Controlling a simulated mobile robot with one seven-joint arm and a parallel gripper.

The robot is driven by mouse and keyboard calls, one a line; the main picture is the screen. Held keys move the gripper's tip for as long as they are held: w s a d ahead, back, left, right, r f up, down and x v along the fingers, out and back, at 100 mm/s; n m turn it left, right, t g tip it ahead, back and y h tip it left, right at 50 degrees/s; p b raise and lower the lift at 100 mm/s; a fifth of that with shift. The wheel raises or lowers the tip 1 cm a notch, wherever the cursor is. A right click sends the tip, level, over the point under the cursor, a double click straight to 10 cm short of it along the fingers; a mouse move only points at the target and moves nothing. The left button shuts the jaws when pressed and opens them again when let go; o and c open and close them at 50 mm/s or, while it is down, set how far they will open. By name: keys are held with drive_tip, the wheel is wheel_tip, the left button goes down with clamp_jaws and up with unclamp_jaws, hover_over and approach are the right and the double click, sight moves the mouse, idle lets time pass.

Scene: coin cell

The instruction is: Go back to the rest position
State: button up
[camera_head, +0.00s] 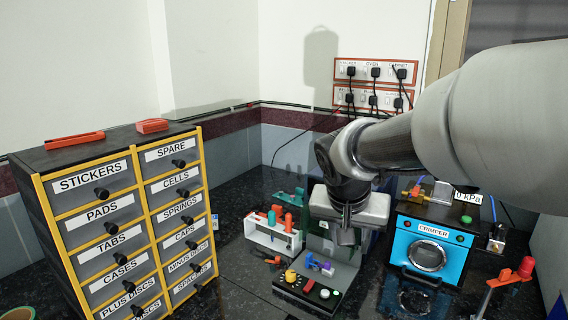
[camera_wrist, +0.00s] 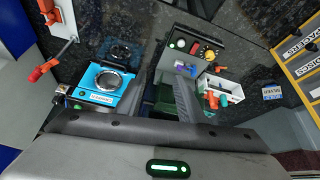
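My gripper (camera_head: 347,236) hangs in the middle of the head view, pointing down above the black and grey station with colored knobs (camera_head: 312,290). In the wrist view two grey fingers (camera_wrist: 172,95) reach out from the gripper body with a gap between them, through which a dark green thing shows. I see nothing held between them. My arm comes in from the upper right and hides part of the wall and what stands behind the station. The rest position itself is not marked in either view.
A labelled drawer cabinet (camera_head: 120,215) stands at the left, with two red trays on top. A white rack (camera_head: 272,235) with red and teal tools stands left of the station. The blue crimper (camera_head: 432,250) stands right of it, near a red-handled lever (camera_head: 510,275). Power sockets (camera_head: 375,72) are on the wall.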

drive_tip(key=s+n+y, duration=0.2)
drive_tip(key=s+n, duration=0.2)
drive_tip(key=s, duration=1.5)
wheel_tip(320, 180, up, 16)
drive_tip(key=p, duration=1.5)
drive_tip(key=shift+s+t, duration=0.15)
drive_tip(key=shift+t, duration=0.15)
